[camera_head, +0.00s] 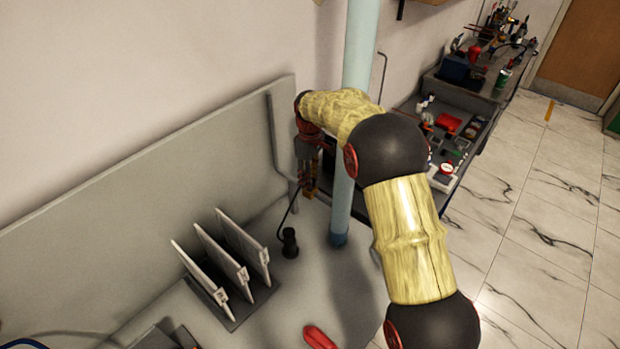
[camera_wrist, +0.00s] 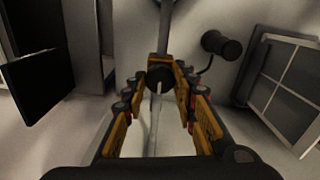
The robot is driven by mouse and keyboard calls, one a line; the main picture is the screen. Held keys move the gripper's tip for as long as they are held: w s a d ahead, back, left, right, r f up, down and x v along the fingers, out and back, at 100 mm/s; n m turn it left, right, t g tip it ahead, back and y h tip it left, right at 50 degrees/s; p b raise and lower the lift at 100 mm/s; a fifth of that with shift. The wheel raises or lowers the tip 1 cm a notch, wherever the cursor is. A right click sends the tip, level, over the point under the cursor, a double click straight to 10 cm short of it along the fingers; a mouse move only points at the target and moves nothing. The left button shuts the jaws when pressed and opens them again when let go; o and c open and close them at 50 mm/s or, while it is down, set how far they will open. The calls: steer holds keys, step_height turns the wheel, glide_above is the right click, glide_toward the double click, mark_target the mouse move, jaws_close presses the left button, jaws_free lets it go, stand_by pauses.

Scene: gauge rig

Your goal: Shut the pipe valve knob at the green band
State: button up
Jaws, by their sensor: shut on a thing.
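My gripper (camera_wrist: 161,88) shows in the wrist view with its two yellow fingers on either side of a dark round knob (camera_wrist: 158,76), and it is shut on it. A pale line runs down from the knob's middle toward the camera side. A grey pipe or rod (camera_wrist: 165,22) stands behind the knob. In the head view my gripper (camera_head: 310,178) points down beside the grey panel, left of the pale blue pipe (camera_head: 341,210). The knob is hidden there by the gripper and arm. I cannot make out a green band in either view.
A black cylinder with a cable (camera_head: 289,243) stands close by on the grey bench (camera_head: 275,318). Upright white plates in a rack (camera_head: 228,262) are to its left. A red object (camera_head: 318,337) lies in front. A cluttered tool bench (camera_head: 465,95) is behind at right.

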steer(key=shift+r+m, duration=0.1)
steer(key=shift+m, duration=0.2)
steer(key=m+p, duration=0.2)
steer(key=m, duration=0.1)
steer(key=shift+m+p, duration=0.35)
steer(key=shift+m, duration=0.05)
steer(key=m+p, duration=0.1)
steer(key=m, duration=0.3)
steer(key=shift+m+p, duration=0.3)
steer(key=shift+p, duration=0.1)
steer(key=m+p, duration=0.1)
steer(key=m, duration=0.7)
steer(key=shift+m+p, duration=0.3)
steer(key=shift+p, duration=0.05)
steer(key=o, duration=1.1)
steer(key=shift+o, duration=0.3)
